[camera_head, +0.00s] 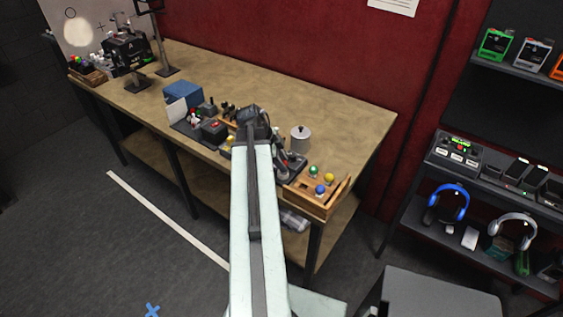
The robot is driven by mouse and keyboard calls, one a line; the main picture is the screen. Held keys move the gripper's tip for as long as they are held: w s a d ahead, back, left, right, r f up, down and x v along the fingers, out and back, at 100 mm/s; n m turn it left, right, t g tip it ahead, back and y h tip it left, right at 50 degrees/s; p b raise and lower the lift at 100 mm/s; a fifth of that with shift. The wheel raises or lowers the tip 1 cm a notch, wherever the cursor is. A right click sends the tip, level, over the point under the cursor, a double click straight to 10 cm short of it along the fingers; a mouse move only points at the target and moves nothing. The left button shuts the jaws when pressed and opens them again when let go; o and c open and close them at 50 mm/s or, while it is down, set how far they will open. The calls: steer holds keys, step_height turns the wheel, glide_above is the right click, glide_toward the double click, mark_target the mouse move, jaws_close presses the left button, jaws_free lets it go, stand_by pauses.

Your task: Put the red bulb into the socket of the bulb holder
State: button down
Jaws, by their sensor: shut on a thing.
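My gripper (254,116) is over the workbench, at the far end of my arm, seen from behind. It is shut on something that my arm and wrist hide. I cannot make out the red bulb for certain. A wooden tray (312,204) at the bench's right front corner holds a green bulb (314,170), a yellow bulb (329,177) and a blue bulb (320,189). A dark device (291,166) stands left of the tray, partly behind my arm. I cannot tell whether it is the bulb holder, and no socket shows clearly.
A grey lidded canister (300,138) stands behind the dark device. A blue box (183,94) and black control units (213,130) are left of my gripper. Bare bench top (345,120) lies at the back right. A shelf (480,175) stands at the right.

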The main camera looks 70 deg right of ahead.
steer(key=shift+f+b, duration=0.5)
steer(key=shift+f, duration=0.05)
steer(key=c, duration=1)
jaws_free()
steer(key=shift+o, duration=1)
step_height(320, 180, up, 7)
steer(key=p, duration=0.7)
steer(key=shift+r, duration=0.1)
